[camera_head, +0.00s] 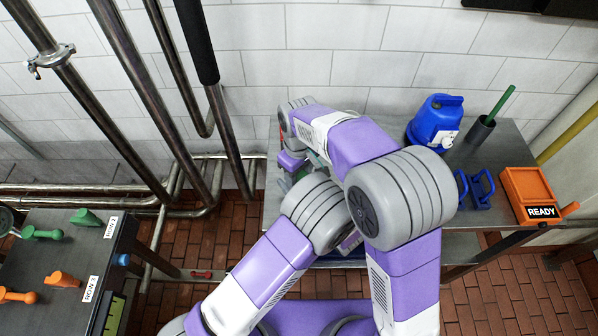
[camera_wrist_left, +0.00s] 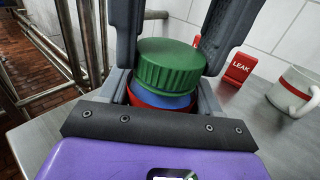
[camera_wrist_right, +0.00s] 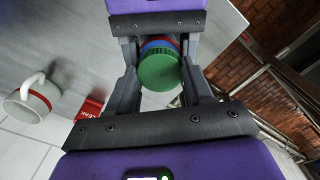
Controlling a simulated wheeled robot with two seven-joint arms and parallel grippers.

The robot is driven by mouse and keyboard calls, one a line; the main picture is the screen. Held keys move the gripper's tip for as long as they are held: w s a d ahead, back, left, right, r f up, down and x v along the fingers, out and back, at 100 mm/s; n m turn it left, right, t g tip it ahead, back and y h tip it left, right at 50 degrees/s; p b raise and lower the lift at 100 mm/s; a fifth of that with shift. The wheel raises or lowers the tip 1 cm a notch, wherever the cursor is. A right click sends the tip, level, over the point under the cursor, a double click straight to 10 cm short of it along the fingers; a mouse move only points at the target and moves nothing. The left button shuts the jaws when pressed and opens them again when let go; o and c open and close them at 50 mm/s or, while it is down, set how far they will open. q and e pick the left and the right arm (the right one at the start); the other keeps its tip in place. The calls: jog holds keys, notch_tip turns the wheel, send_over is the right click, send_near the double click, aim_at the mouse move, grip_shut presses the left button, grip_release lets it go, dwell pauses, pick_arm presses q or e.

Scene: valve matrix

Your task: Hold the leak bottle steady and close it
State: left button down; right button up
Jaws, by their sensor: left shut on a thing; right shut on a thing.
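The leak bottle shows in the left wrist view as a ribbed green cap (camera_wrist_left: 170,65) over a blue neck (camera_wrist_left: 163,99) and a red band. My left gripper (camera_wrist_left: 165,88) is shut on the bottle below the cap. My right gripper (camera_wrist_right: 158,68) is shut on the green cap, with its fingers at either side. The right wrist view also shows the cap (camera_wrist_right: 159,70) close up, with the blue and red bands beyond it. The bottle looks upright. In the head view my arms hide the bottle and most of both grippers; its lower body is hidden everywhere.
A red LEAK sign (camera_wrist_left: 240,68) and a white mug (camera_wrist_left: 296,92) with a red band stand beside the bottle. Metal pipes (camera_head: 140,80) stand left.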

jog(key=o, duration=1.2)
jog(key=shift+o, duration=0.2)
notch_tip(320, 180, up, 12)
pick_arm(q)
jog(key=shift+c, duration=0.7)
grip_release()
jog(key=shift+v, duration=3.85)
pick_arm(e)
jog(key=shift+r, duration=0.25)
